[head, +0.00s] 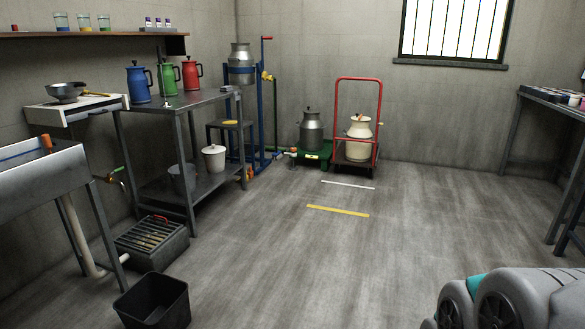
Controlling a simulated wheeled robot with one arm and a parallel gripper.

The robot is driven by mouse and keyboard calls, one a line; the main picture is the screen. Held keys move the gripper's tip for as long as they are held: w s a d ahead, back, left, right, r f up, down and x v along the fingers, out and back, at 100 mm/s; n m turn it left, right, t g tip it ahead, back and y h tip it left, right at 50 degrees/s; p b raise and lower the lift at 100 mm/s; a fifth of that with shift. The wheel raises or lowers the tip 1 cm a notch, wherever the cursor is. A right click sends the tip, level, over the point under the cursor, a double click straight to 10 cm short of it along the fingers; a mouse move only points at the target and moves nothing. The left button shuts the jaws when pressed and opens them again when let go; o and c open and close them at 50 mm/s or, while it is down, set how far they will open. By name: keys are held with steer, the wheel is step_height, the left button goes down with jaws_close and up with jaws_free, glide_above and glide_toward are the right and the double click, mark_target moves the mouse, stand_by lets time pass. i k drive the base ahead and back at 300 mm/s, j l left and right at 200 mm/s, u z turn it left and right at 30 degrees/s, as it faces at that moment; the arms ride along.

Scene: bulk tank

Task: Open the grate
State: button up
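The grate (147,235) is a set of bars on top of a dark grey box (170,252) on the floor at the left. It lies flat across the box's top and looks closed. A small red part, perhaps its handle, (161,218) shows at its far edge. A grey rounded part of my own body shows at the lower right, far from the grate. My gripper is not in view.
A black bin (152,300) stands in front of the box. A sink (40,180) with a pale drainpipe (78,235) is left of it, and a metal table (180,100) with jugs stands behind. The floor (300,270) to the right is clear.

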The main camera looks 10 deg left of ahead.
mark_target(173, 232)
steer(key=i+j+u, duration=0.3)
steer(key=i, duration=0.85)
steer(key=i+l+u, duration=0.15)
steer(key=i+u, duration=0.15)
steer(key=i, duration=0.8)
steer(key=i+u, duration=0.25)
steer(key=i, duration=0.2)
steer(key=i+l+u, duration=0.1)
steer(key=i+u, duration=0.2)
steer(key=i, duration=0.15)
steer(key=i+l+u, duration=0.25)
steer(key=i, duration=0.2)
steer(key=i+u, duration=0.3)
steer(key=i+l+u, duration=0.15)
steer(key=i+u, duration=0.15)
